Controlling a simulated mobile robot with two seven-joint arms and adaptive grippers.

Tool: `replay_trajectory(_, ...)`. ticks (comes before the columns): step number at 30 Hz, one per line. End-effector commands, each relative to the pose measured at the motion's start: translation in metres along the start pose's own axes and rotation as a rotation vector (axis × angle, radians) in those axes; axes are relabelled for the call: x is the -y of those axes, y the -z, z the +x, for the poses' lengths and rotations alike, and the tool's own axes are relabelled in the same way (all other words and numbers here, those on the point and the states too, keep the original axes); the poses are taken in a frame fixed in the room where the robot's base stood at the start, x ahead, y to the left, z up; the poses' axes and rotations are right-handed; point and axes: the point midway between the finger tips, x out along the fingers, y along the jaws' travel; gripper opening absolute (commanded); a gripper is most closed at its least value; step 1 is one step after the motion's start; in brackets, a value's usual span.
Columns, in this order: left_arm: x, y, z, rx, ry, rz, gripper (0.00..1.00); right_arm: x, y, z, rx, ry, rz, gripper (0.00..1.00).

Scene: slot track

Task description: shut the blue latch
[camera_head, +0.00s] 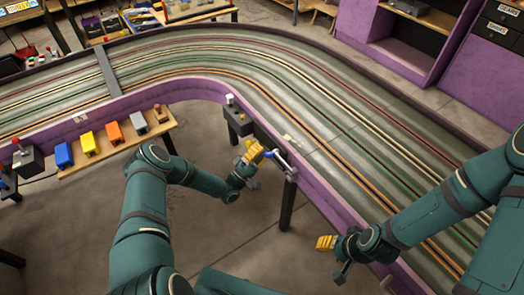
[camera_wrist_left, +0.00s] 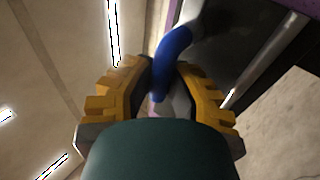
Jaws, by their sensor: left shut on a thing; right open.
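The blue latch (camera_wrist_left: 172,62) shows in the left wrist view as a curved blue handle between the two yellow fingers of my left gripper (camera_wrist_left: 158,95). In the head view the blue latch (camera_head: 268,154) is a small blue piece with a grey bar beside it, at the inner purple edge of the track. My left gripper (camera_head: 250,158) is shut on it there. Part of the latch is hidden by the fingers. My right gripper (camera_head: 326,243) is open and empty, lower right of the latch, near the purple track wall.
The slot track (camera_head: 300,100) curves across the scene behind the latch. A wooden shelf (camera_head: 120,146) at the left carries several coloured blocks. A dark box (camera_head: 237,120) sits on the track's inner edge above my left gripper. Bare floor lies between my arms.

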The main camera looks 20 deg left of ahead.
Motion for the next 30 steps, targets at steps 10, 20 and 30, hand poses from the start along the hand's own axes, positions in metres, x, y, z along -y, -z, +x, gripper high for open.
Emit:
replay_trajectory(10,-0.002,0.001,0.001,0.008,-0.003,0.017,0.00,0.000,0.000,0.000,0.000,0.000,0.000,0.48)
replay_trajectory(20,-0.001,0.001,0.001,0.008,-0.003,0.015,0.32,0.000,0.000,0.000,0.000,0.000,0.000,0.48)
replay_trajectory(30,0.000,0.001,-0.011,0.007,0.000,0.014,0.32,0.000,0.000,0.000,0.000,0.000,0.000,0.48)
